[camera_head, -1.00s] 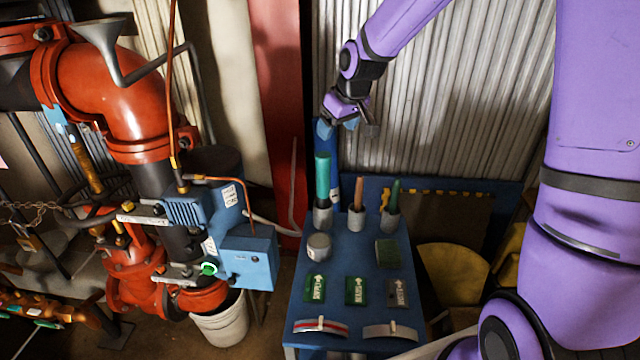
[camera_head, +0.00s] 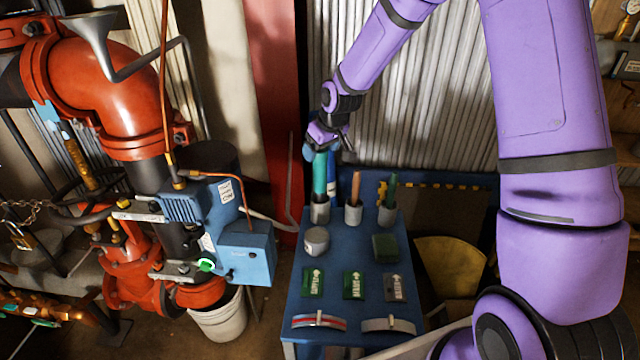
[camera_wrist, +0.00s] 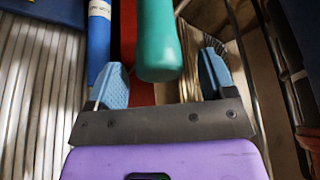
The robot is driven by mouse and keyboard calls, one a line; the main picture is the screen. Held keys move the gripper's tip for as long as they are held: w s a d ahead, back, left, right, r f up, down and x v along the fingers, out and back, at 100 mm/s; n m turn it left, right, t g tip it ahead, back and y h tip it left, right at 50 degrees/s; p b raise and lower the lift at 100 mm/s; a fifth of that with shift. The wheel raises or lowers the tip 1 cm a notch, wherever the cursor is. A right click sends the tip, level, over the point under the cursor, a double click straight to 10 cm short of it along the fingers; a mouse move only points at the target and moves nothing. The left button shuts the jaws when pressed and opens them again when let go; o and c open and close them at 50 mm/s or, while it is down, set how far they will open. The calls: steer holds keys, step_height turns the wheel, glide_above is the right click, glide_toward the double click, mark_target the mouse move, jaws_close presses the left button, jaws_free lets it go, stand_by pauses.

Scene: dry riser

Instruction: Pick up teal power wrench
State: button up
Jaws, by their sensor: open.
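The teal power wrench (camera_head: 320,178) stands upright in a grey holder at the back left of the blue table. Its upper end is close to my gripper (camera_head: 322,150). In the wrist view the teal wrench (camera_wrist: 158,45) shows as a rounded cylinder end between and just beyond the two blue fingers of my gripper (camera_wrist: 165,80). The fingers are apart, with a visible gap on both sides of the wrench. Its top is partly hidden by my gripper in the head view.
A brown-handled tool (camera_head: 355,187) and a green-handled tool (camera_head: 390,188) stand in holders to the right. The blue table (camera_head: 340,258) carries labelled blocks. A blue cylinder (camera_wrist: 99,40) stands left of the wrench in the wrist view. Red pipework (camera_head: 125,100) fills the left.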

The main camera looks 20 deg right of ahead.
steer(key=shift+w+f, duration=0.25)
steer(key=shift+f, duration=0.35)
jaws_close()
